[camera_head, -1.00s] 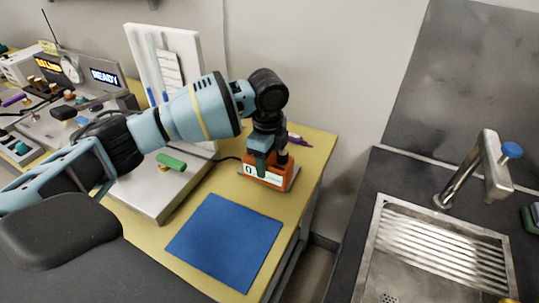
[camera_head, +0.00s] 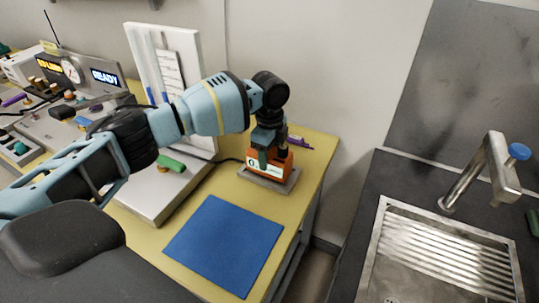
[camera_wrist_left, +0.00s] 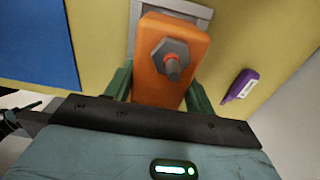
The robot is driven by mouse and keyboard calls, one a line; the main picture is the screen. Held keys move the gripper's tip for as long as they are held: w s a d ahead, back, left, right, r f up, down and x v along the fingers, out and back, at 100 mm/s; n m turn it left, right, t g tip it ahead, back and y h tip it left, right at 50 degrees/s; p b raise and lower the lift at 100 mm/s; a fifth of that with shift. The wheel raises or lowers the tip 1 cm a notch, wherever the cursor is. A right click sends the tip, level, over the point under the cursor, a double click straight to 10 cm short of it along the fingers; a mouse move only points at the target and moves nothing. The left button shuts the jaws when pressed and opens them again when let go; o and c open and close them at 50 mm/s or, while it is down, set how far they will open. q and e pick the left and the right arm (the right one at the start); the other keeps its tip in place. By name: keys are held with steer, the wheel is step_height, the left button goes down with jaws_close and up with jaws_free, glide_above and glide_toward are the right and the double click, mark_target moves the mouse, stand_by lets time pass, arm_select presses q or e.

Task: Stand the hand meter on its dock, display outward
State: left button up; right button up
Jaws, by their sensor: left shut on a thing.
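The orange hand meter (camera_head: 283,167) is upright in my left gripper (camera_head: 266,151), its white display face turned toward the head camera. The wrist view shows the orange body (camera_wrist_left: 170,40) with a grey hexagonal knob on top. Green fingers of the left gripper (camera_wrist_left: 160,92) close on its two sides. The dock (camera_head: 262,183) is a flat grey plate at the bench's right end; its edge also shows in the wrist view (camera_wrist_left: 196,9). The meter is over the dock; I cannot tell whether its base touches it. My right gripper is not in view.
A blue mat (camera_head: 225,245) lies in front of the dock. A purple object (camera_wrist_left: 239,86) lies beside the dock on the yellow bench. A sink (camera_head: 440,255) with a tap is at right, across a gap.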

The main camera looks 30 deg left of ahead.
arm_select(q)
steer(key=shift+f, duration=0.3)
steer(key=shift+f, duration=0.1)
steer(key=o, duration=1.2)
steer(key=shift+o, duration=0.2)
step_height(320, 180, up, 12)
steer(key=shift+p, duration=0.35)
